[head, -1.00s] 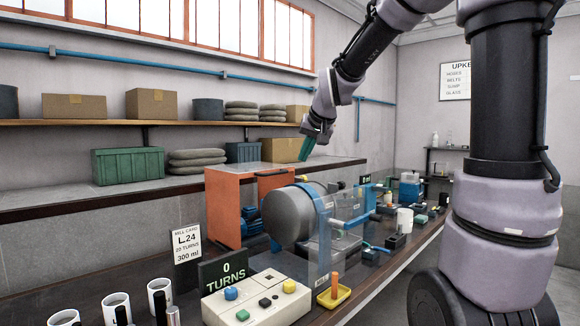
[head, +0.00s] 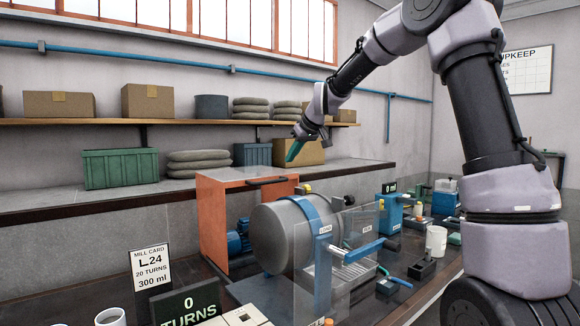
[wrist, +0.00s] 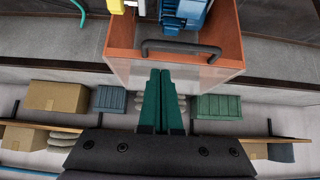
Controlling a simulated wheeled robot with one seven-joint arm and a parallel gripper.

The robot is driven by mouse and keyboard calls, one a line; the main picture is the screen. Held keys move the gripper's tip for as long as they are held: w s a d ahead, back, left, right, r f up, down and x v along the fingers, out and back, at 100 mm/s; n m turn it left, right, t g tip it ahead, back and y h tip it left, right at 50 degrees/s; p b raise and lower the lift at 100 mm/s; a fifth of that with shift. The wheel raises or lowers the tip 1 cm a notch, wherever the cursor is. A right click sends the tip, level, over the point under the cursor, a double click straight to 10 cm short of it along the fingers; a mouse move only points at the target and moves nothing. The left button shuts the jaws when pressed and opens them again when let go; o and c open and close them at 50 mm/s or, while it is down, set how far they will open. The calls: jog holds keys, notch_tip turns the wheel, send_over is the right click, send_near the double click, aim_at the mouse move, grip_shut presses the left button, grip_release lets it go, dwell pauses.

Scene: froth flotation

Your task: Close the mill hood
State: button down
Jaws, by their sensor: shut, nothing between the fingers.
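The mill hood (head: 213,222) is an orange box with a dark bar handle (head: 268,181) on it. It stands at the left end of the grey mill drum (head: 275,238), and the drum is uncovered in front of it. In the wrist view the hood (wrist: 122,35) fills the upper middle, with its dark handle (wrist: 182,46) across it. My gripper (head: 292,152) is above the hood, with its green fingers pointing down. In the wrist view its fingers (wrist: 160,73) are shut together and empty, apart from the handle.
A clear guard panel (head: 305,270) stands at the drum's front. A blue crank (head: 365,250), a white cup (head: 436,240) and a blue counter (head: 390,215) stand to the right. A shelf ledge (head: 130,197) with a green crate (head: 120,167) runs behind.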

jog(key=x, duration=0.9)
jog(key=shift+f, duration=0.1)
